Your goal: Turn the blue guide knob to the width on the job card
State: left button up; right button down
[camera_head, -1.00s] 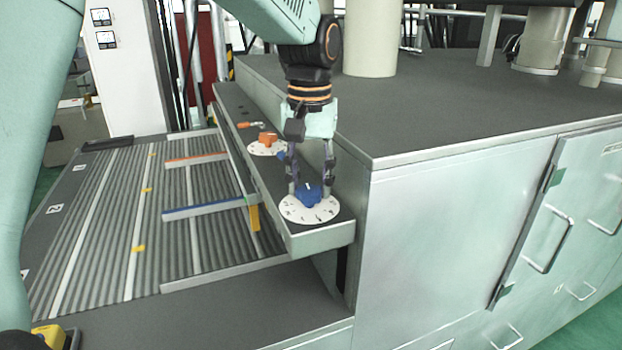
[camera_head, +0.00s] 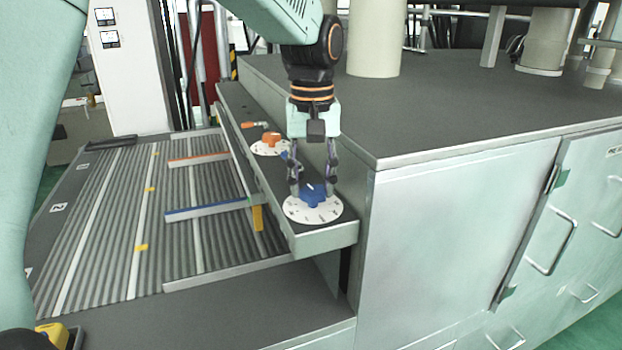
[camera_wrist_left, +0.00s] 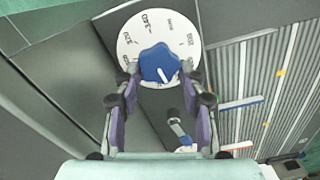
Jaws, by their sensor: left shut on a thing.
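The blue guide knob (camera_head: 313,194) sits on a white dial (camera_head: 328,212) with black marks, at the near end of the grey ledge. A white pointer line shows on top of the knob. My left gripper (camera_head: 313,188) reaches down from above, shut on the knob with one finger on each side. In the left wrist view the knob (camera_wrist_left: 158,64) lies between the fingertips, and its white pointer points down and right. Dial numbers show partly, too small to read surely. No job card can be made out. My right gripper is not in view.
An orange knob (camera_head: 271,139) on its own white dial stands farther along the ledge (camera_head: 262,185). A blue-edged guide rail (camera_head: 205,209) and an orange-edged rail (camera_head: 198,159) lie over the ribbed conveyor at left. A tall metal cabinet (camera_head: 455,230) stands close at right.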

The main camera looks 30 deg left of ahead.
aim_at(313, 189)
pick_arm(q)
jog(key=o, duration=0.7)
jog(key=shift+s+d+f, duration=0.1)
jog(key=shift+s+f, duration=0.1)
jog(key=shift+s, duration=0.05)
jog(key=o, duration=0.5)
jog(key=shift+s+d+r, duration=0.15)
jog(key=shift+d+r, duration=0.15)
jog(key=shift+w+a, duration=0.3)
jog(key=shift+r, duration=0.25)
jog(key=r, duration=1.1)
jog(key=shift+s+d+r, duration=0.1)
jog(key=shift+d+r, duration=0.1)
jog(key=shift+s, duration=0.15)
jog(key=shift+c, duration=0.2)
